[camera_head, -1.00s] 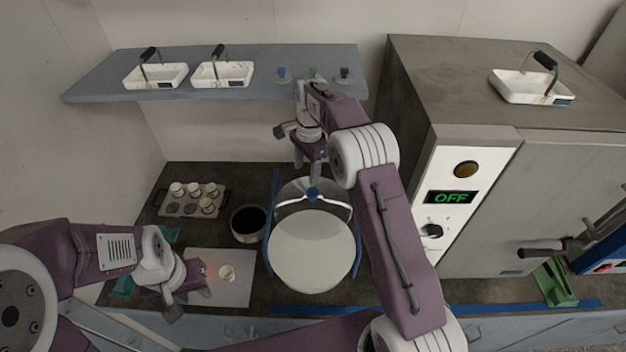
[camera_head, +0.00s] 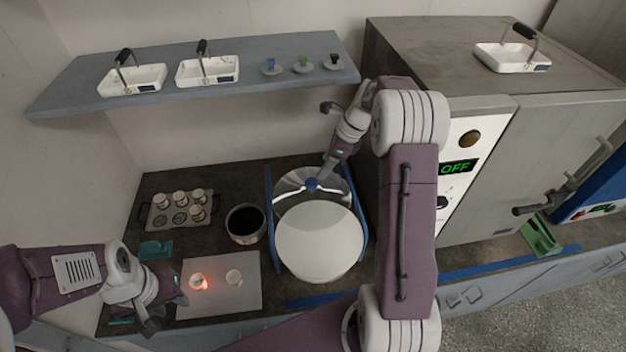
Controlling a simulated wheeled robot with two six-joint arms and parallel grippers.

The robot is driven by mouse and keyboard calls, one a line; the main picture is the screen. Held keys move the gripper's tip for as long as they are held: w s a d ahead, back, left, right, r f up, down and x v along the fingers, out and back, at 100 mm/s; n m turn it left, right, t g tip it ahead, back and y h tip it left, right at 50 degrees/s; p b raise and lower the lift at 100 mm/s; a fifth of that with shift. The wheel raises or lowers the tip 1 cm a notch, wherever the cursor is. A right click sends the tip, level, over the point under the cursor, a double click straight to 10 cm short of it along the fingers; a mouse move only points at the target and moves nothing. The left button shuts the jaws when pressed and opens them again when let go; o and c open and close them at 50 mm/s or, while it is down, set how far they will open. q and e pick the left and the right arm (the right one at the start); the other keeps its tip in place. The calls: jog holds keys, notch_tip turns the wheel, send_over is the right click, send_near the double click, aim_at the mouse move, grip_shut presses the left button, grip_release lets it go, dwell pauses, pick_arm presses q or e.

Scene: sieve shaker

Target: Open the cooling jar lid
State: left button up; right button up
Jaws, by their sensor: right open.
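The cooling jar (camera_head: 320,250) is a large round vessel with a white disc, standing between blue strips on the worktop. Its clear lid with a blue knob (camera_head: 312,185) lies toward the back, and the disc's front part looks uncovered. How the lid rests on the rim is hard to tell. My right gripper (camera_head: 331,168) is open, pointing down just behind and right of the knob; I cannot tell whether it touches. My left gripper (camera_head: 167,312) looks open and empty, low at the left, beside the pale board.
The pale board (camera_head: 225,300) holds two small white crucibles, one with a red glow (camera_head: 198,282). A dark-filled pot (camera_head: 246,223) and a crucible rack (camera_head: 175,210) stand left of the jar. The shelf (camera_head: 80,90) is behind; the furnace (camera_head: 480,160) reads OFF at right.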

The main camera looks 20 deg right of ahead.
aim_at(312, 182)
jog(key=x, duration=0.2)
jog(key=p+x, duration=0.1)
jog(key=x, duration=0.4)
jog(key=shift+w+a+f, duration=0.1)
jog(key=shift+a+f, duration=0.15)
jog(key=shift+a, duration=0.2)
jog(key=shift+w+f, duration=0.1)
jog(key=shift+f, duration=0.45)
jog(key=shift+a+p, duration=0.1)
jog(key=shift+p, duration=0.2)
grip_shut()
